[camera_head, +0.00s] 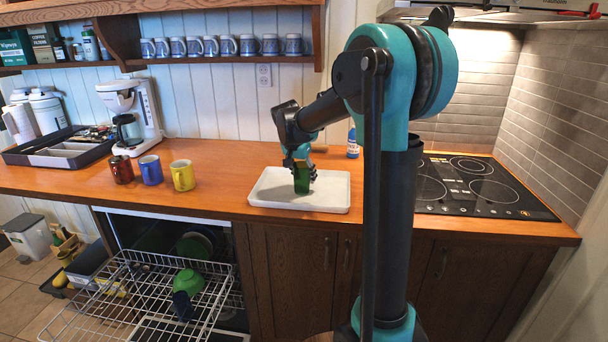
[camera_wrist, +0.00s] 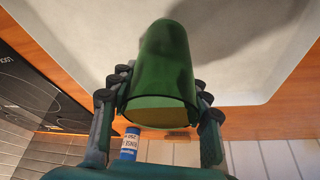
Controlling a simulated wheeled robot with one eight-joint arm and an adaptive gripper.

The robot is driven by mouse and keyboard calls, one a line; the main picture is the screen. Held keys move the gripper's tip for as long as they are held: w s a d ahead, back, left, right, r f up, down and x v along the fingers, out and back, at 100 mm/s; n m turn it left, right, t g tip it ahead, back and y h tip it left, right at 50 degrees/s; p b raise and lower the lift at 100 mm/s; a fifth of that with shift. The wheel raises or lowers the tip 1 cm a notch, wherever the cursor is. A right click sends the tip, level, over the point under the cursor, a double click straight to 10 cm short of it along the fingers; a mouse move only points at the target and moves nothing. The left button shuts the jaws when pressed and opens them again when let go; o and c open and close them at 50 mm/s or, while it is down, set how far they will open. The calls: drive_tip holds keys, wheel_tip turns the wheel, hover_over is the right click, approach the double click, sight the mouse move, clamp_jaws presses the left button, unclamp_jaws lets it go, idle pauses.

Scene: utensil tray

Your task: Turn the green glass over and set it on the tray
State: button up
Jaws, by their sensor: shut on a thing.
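The green glass (camera_head: 301,178) is at the white tray (camera_head: 272,196) on the wooden counter. My gripper (camera_head: 300,169) reaches down over the tray and is shut on the glass, with fingers on both sides. In the wrist view, the glass (camera_wrist: 162,62) stands between my fingertips (camera_wrist: 160,82), and the pale tray (camera_wrist: 240,50) lies behind it. The glass looks roughly upright in the head view. I cannot tell for sure whether its lower end touches the tray.
Red (camera_head: 121,169), blue (camera_head: 151,169) and yellow (camera_head: 183,175) mugs stand left of the tray. A blue-and-white can (camera_head: 353,143) stands behind it, right. A cooktop (camera_head: 470,185) lies right. An open dishwasher rack (camera_head: 150,290) juts out below. The rest of the tray is clear.

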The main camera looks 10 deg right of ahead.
drive_tip(key=shift+f, duration=0.3)
idle(0.5)
drive_tip(key=o, duration=1.5)
drive_tip(key=shift+o, duration=0.2)
